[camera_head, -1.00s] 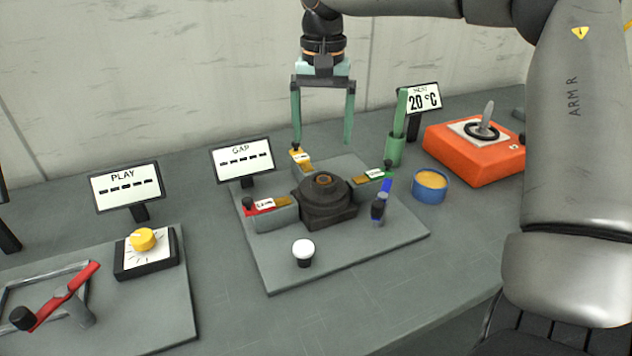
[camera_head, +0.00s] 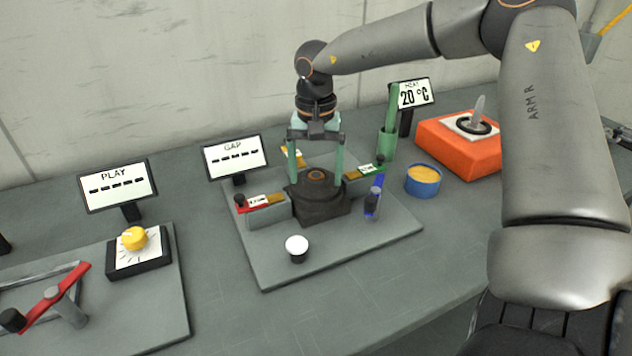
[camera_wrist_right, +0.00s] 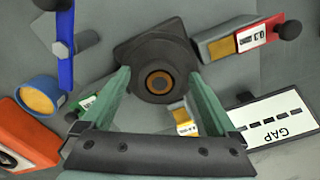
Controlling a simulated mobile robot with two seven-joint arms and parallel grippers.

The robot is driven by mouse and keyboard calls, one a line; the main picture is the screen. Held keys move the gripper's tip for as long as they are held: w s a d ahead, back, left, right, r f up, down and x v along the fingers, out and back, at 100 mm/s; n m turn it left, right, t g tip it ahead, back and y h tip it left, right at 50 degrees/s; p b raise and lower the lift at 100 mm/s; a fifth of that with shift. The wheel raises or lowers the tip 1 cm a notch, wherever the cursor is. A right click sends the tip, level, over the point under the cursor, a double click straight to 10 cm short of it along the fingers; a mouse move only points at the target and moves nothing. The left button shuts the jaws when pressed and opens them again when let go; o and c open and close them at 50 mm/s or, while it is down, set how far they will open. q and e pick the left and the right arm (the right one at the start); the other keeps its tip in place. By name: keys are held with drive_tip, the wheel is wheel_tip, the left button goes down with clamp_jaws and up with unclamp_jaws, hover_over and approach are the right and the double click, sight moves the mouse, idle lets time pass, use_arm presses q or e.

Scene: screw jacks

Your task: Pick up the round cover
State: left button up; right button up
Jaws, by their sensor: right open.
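The dark round cover (camera_head: 318,182), with an orange-brown ring at its centre, sits on a dark block (camera_head: 322,208) in the middle of the grey plate. In the right wrist view the cover (camera_wrist_right: 160,83) lies between the fingertips. My right gripper (camera_head: 315,176) points down from above, open, with one green finger on each side of the cover. I cannot tell whether the fingers touch it. My left gripper is not in view.
Around the cover stand gauge pieces with red (camera_head: 258,201), yellow (camera_head: 294,157) and green (camera_head: 366,170) tags. A blue lever (camera_head: 374,197), a white knob (camera_head: 297,246), a blue cup (camera_head: 422,181) and an orange box (camera_head: 455,147) are nearby. The plate's front right is clear.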

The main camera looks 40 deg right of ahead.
clamp_jaws()
idle(0.6)
drive_tip(key=shift+r, duration=0.1)
